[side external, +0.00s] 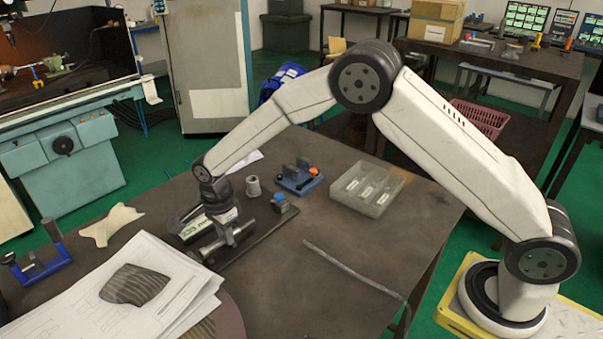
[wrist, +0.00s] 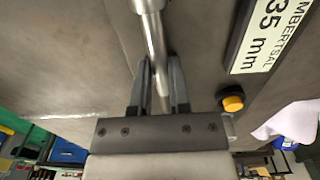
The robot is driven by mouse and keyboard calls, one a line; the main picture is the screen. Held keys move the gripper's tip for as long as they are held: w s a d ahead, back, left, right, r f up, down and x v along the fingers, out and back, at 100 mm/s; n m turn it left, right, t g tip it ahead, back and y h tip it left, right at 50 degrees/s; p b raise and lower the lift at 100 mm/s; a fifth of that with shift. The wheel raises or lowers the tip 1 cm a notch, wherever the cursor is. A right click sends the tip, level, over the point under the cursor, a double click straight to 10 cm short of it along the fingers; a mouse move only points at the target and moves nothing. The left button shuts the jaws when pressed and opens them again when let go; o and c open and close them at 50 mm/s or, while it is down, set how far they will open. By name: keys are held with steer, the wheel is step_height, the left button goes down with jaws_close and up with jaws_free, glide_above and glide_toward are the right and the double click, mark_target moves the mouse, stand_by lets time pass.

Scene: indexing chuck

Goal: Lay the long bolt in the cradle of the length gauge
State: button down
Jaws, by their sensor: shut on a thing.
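My gripper (wrist: 161,95) is shut on a long bolt. In the wrist view the bright metal shank (wrist: 155,50) runs between the two fingers, with its thicker end at the top edge of the picture. In the side view my gripper (side external: 232,240) is low over the table, and the bolt is small and partly hidden there. What looks like the length gauge is a dark bar (side external: 262,233) with a blue block (side external: 279,203) at its far end, right by my gripper. I cannot tell whether the bolt touches its cradle.
A millimetre label (wrist: 268,38) lies right of the bolt, with an orange knob (wrist: 233,103) below it. A grey cup (side external: 253,187), a blue fixture (side external: 300,181) and a divided grey tray (side external: 367,190) stand behind. Papers (side external: 135,290) and a blue stand (side external: 42,262) are left.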

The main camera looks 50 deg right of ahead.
steer(key=shift+f, duration=0.15)
steer(key=c, duration=0.5)
jaws_free()
steer(key=shift+f, duration=0.1)
steer(key=shift+r, duration=4.05)
steer(key=shift+s+d+n, duration=0.25)
steer(key=shift+d+n, duration=0.05)
steer(key=shift+d, duration=0.1)
steer(key=s+d+n+t, duration=0.1)
steer(key=s+d+n, duration=0.6)
steer(key=s, duration=0.4)
steer(key=s+d+n+t, duration=0.1)
steer(key=s+d+n, duration=0.7)
steer(key=s+n, duration=0.2)
steer(key=shift+s+r+t, duration=0.2)
steer(key=shift+s+t, duration=0.1)
steer(key=shift+s, duration=0.4)
